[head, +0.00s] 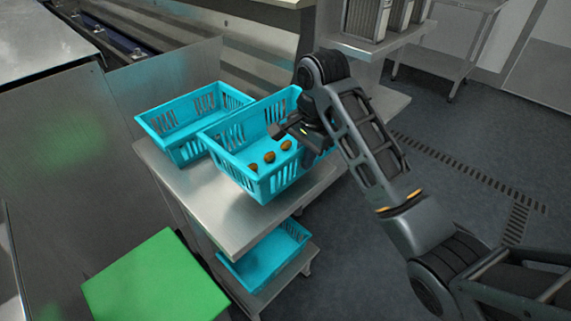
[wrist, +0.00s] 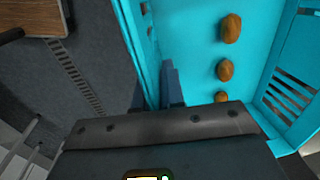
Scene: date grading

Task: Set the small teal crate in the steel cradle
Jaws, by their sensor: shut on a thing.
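A teal slotted crate (head: 262,190) with three brown dates on its floor is at the right of the steel cart top (head: 215,195). My gripper (head: 313,148) is at its right side, shut on the crate's wall. In the wrist view, a finger (wrist: 172,88) shows along that wall, with the crate's inside (wrist: 195,25) and the dates to the right. I cannot tell whether the crate rests on the cart or is slightly raised. My gripper and arm hide part of its right side. I cannot make out a steel cradle.
A second teal crate (head: 180,150) stands close at the left on the cart top. Another teal crate (head: 265,255) sits on the lower shelf. A green block (head: 155,282) is at the front left. A steel shelf (head: 385,42) is behind; open floor (head: 500,145) lies right.

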